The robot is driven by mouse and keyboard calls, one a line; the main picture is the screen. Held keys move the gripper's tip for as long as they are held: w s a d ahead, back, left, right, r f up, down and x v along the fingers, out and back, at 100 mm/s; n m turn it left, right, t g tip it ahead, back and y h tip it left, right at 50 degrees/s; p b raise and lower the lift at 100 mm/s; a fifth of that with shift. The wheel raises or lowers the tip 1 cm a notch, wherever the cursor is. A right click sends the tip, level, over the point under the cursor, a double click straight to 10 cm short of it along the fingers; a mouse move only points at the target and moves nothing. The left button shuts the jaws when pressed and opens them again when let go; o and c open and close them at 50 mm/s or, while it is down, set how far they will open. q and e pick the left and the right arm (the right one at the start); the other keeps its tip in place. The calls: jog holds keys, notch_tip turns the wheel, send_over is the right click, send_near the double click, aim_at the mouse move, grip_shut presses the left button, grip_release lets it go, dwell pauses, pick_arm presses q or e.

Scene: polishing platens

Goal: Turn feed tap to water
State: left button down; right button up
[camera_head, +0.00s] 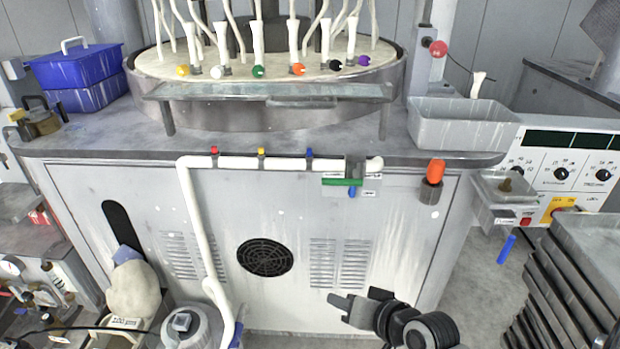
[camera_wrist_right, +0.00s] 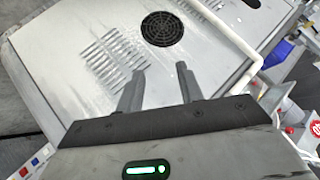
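The feed tap (camera_head: 342,181) with a green lever sits at the right end of the white pipe (camera_head: 240,162) on the front of the polishing machine. Its lever lies roughly horizontal, beside small light labels too small to read. A small blue piece (camera_head: 352,192) shows just below the lever. My right gripper (camera_head: 336,305) is below the tap, in front of the machine's lower panel and apart from the tap. The right wrist view shows its two fingers (camera_wrist_right: 160,80) spread with nothing between them; the tap is not visible there. My left gripper is not in view.
The panel has a round black vent (camera_head: 266,257). An orange-capped fitting (camera_head: 433,180) is right of the tap. A grey tray (camera_head: 465,124) stands on the machine's right corner. Dark stacked plates (camera_head: 570,275) are at the right. Open floor lies between them and the machine.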

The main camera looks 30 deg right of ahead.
jog(key=w+d+r+m+t, duration=0.3)
jog(key=d+r+m, duration=0.4)
jog(key=d+r, duration=0.15)
jog(key=m+t+y, duration=0.2)
jog(key=m, duration=0.1)
send_near(340, 183)
jog(key=p+x, duration=0.1)
jog(key=x, duration=1)
jog(key=shift+w+f, duration=0.1)
grip_shut()
